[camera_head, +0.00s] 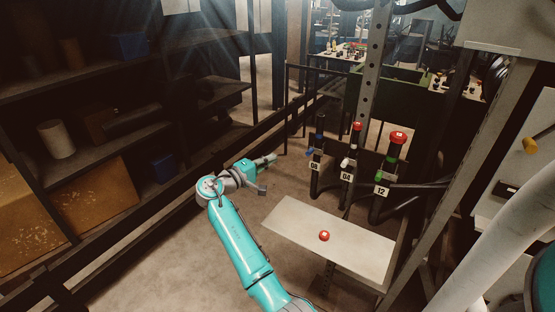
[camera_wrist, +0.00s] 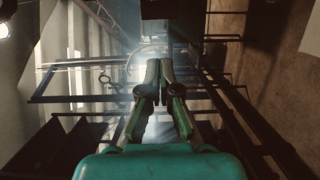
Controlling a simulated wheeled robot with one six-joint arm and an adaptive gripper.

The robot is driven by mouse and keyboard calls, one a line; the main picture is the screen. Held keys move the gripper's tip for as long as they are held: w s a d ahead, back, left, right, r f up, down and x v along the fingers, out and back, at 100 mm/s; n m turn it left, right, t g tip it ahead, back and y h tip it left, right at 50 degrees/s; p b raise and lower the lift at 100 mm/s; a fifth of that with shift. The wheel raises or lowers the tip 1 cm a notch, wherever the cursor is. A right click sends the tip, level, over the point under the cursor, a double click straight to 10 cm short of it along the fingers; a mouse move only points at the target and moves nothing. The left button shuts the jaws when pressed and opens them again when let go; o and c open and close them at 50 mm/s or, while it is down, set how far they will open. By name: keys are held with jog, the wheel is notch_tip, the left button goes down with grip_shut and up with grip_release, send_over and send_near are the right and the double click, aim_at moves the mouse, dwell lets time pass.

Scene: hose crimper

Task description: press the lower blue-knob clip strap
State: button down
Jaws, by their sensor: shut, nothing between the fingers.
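A blue clip (camera_head: 310,151) sits low on the left dark hose, just above the tag marked 08; a second blue part (camera_head: 319,134) shows higher on the same hose. The lower one is small, and its strap cannot be made out clearly. My gripper (camera_head: 273,157) is left of this hose in the head view, apart from it and pointing right. In the wrist view my gripper (camera_wrist: 158,66) has its two fingers together, with nothing held. The blue clip cannot be made out in the wrist view.
Hoses tagged 04 (camera_head: 346,177) and 12 (camera_head: 381,190) stand to the right, with red tops. A pale table (camera_head: 345,250) with a red knob (camera_head: 324,236) stands in front of them. Dark shelves (camera_head: 100,130) line the left. Dark rails cross the wrist view.

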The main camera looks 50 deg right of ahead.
aim_at(314, 153)
jog(key=s+d, duration=0.5)
jog(key=d, duration=0.3)
jog(key=shift+s+d, duration=0.2)
jog(key=shift+d, duration=0.05)
dwell(0.4)
jog(key=shift+s+a+n+t, duration=0.2)
jog(key=shift+n+t, duration=0.2)
jog(key=shift+t, duration=0.3)
